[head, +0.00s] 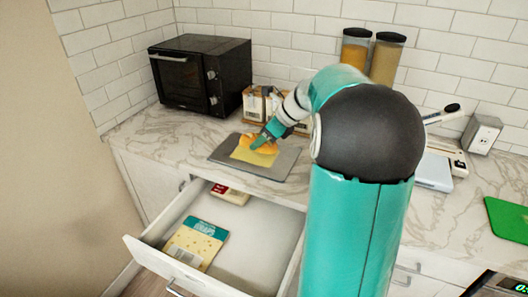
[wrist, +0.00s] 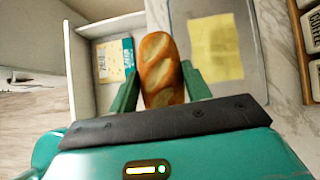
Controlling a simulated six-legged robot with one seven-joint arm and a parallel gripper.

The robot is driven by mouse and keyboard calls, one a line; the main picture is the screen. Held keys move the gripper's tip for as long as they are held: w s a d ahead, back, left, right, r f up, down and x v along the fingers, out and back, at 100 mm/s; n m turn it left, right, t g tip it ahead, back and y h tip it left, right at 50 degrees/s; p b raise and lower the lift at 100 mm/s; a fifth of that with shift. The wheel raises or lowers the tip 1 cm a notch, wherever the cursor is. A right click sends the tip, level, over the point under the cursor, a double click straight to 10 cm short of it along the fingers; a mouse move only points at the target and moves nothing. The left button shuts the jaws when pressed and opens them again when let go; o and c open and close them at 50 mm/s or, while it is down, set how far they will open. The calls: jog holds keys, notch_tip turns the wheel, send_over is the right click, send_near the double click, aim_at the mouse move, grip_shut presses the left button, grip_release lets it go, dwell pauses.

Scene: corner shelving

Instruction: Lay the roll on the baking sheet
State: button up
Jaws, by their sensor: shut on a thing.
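The roll (wrist: 160,62), brown and scored with pale slashes, is between the two green fingers of my gripper (wrist: 159,76) in the wrist view. My gripper is shut on its sides. The baking sheet (head: 288,166) is a flat grey sheet on the marble counter with a yellow square on it. In the head view the roll (head: 268,148) appears over the far part of the sheet, partly hidden by my gripper (head: 263,141). In the wrist view it overlaps the left edge of the sheet (wrist: 216,92). Whether it touches the sheet cannot be told.
An open drawer (head: 262,235) below the counter holds a cheese packet (head: 196,243) and a red-and-white pack (head: 230,195). A black microwave (head: 200,73) stands behind left. Labelled containers (head: 255,104) stand behind the sheet. Tall jars (head: 386,58) stand at the wall.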

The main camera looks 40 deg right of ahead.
jog(key=w+d+f, duration=0.2)
jog(key=w+f, duration=0.1)
jog(key=w, duration=0.1)
jog(key=w+d+f, duration=0.2)
jog(key=w+f, duration=0.1)
jog(key=w+d+f, duration=0.2)
jog(key=w+f, duration=0.1)
jog(key=w, duration=0.1)
jog(key=shift+w+d, duration=0.3)
jog(key=shift+w+d+f, duration=0.25)
jog(key=shift+f, duration=0.2)
jog(key=shift+w+f, duration=0.1)
jog(key=shift+f, duration=1.45)
jog(key=shift+f, duration=0.15)
jog(key=o, duration=1)
jog(key=shift+c, duration=0.2)
